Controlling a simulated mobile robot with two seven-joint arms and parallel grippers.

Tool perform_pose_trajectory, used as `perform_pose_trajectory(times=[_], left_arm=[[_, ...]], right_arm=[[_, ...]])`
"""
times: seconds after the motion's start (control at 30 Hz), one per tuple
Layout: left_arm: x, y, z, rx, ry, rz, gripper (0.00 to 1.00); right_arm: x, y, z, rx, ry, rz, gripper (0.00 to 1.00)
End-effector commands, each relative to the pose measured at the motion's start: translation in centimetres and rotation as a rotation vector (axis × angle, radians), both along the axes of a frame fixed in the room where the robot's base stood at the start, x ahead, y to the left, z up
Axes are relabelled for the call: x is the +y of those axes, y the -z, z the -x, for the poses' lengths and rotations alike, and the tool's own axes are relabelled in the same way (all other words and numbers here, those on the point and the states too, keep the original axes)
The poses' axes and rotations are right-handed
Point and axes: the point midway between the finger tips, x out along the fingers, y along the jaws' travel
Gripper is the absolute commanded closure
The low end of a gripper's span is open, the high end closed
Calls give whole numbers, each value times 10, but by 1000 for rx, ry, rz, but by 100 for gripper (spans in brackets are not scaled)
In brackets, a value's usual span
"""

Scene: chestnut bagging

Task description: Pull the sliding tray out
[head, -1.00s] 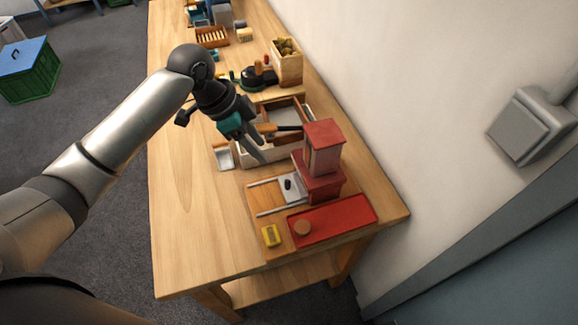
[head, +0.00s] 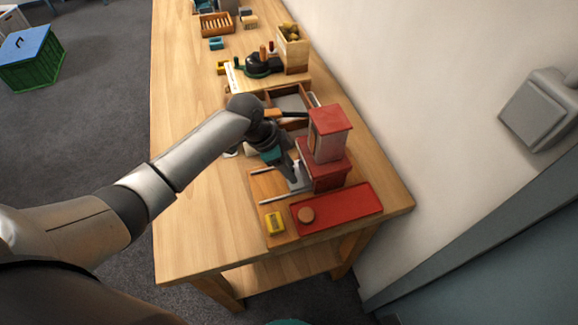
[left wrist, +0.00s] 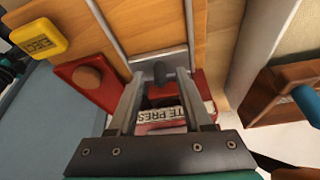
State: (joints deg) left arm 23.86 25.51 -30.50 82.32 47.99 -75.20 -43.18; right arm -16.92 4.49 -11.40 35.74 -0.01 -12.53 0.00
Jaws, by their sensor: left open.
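The sliding tray is a grey metal plate with a small black knob on two rails. It lies at the foot of the red press in the head view (head: 326,150), largely hidden by my left gripper (head: 294,180). In the left wrist view the tray (left wrist: 150,62) shows with its black knob (left wrist: 160,73). The open fingers of my left gripper (left wrist: 161,80) stand on either side of the knob; I cannot tell whether they touch it. The tray sits at the press.
A red slab (head: 350,205) with a round brown disc (head: 307,215) and a yellow block (head: 275,222) lie in front of the press on a wooden board. A compartment box (head: 290,102) stands behind. The table's left side is clear.

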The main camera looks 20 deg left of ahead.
Motion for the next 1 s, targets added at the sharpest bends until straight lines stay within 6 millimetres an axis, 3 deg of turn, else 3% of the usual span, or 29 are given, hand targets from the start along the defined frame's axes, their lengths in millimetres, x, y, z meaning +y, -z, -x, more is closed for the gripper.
perform_pose_trajectory(times=[0.2, 0.63, 1.0], left_arm=[[0, 0, 0, 0, 0, 0, 50], [0, 0, 0, 0, 0, 0, 99], [0, 0, 0, 0, 0, -1, 100]], right_arm=[[-1, 0, 5, 8, 0, 1, 50], [-1, 0, 7, 12, -1, 2, 50], [-1, 0, 7, 12, -2, 3, 50]])
